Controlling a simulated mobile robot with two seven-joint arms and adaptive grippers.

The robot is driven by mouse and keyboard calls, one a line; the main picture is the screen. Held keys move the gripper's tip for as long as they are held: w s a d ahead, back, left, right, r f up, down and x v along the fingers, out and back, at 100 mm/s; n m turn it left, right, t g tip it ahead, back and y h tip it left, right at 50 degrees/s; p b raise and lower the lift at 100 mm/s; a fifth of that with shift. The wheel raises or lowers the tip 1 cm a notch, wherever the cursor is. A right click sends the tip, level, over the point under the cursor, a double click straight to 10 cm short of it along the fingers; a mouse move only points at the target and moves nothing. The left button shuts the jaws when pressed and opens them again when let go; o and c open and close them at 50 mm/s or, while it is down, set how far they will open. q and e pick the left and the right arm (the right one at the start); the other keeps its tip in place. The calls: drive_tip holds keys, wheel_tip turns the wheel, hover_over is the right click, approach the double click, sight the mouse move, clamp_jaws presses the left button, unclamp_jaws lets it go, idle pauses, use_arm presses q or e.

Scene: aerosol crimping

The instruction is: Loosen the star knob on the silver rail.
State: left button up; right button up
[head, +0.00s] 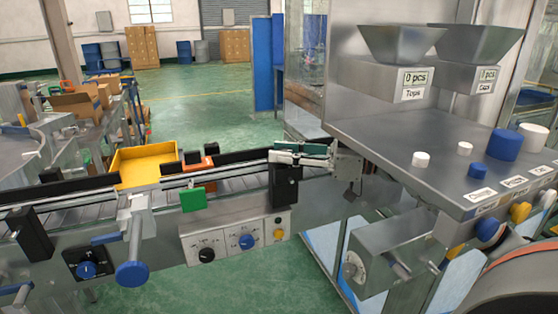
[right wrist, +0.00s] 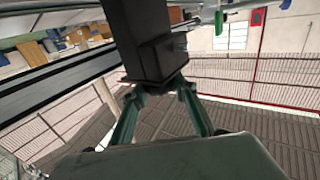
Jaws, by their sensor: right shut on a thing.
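The silver rail (head: 235,172) runs along the near side of the conveyor, with a green tag hanging below it. A black block (head: 285,190) stands upright at the rail's right end. My right gripper (head: 290,158) is at the top of this block, its arm coming from the right. In the right wrist view both fingers (right wrist: 160,92) close on the end of the black block (right wrist: 148,40). I cannot make out the star shape of a knob; the fingers and block may hide it. My left gripper is not in view.
A yellow tray (head: 145,163) and an orange part (head: 208,160) sit behind the rail. A control panel (head: 230,238) with knobs is below. A steel machine table (head: 440,160) with hoppers stands close on the right. Another black block (head: 30,233) is at far left.

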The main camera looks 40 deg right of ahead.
drive_tip(key=shift+w+f+n+g+y+b, duration=0.15)
drive_tip(key=shift+f+n+g+y+b, duration=0.2)
drive_tip(key=shift+f, duration=0.2)
drive_tip(key=shift+r+g+y+b, duration=0.1)
drive_tip(key=shift+g+y+b, duration=0.25)
drive_tip(key=shift+r+n+g+y+b, duration=0.3)
drive_tip(key=shift+n+g+y+b, duration=0.2)
drive_tip(key=shift+n+g+y, duration=0.45)
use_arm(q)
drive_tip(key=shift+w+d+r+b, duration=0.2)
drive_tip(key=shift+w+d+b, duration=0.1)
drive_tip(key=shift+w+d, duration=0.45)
use_arm(e)
drive_tip(key=shift+r+n+g+y, duration=0.1)
drive_tip(key=shift+n+g+y, duration=0.25)
drive_tip(key=shift+n+g, duration=0.55)
drive_tip(key=shift+g, duration=0.25)
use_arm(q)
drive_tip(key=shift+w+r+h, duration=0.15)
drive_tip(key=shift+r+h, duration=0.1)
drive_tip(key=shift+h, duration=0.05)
use_arm(e)
drive_tip(key=o, duration=1.1)
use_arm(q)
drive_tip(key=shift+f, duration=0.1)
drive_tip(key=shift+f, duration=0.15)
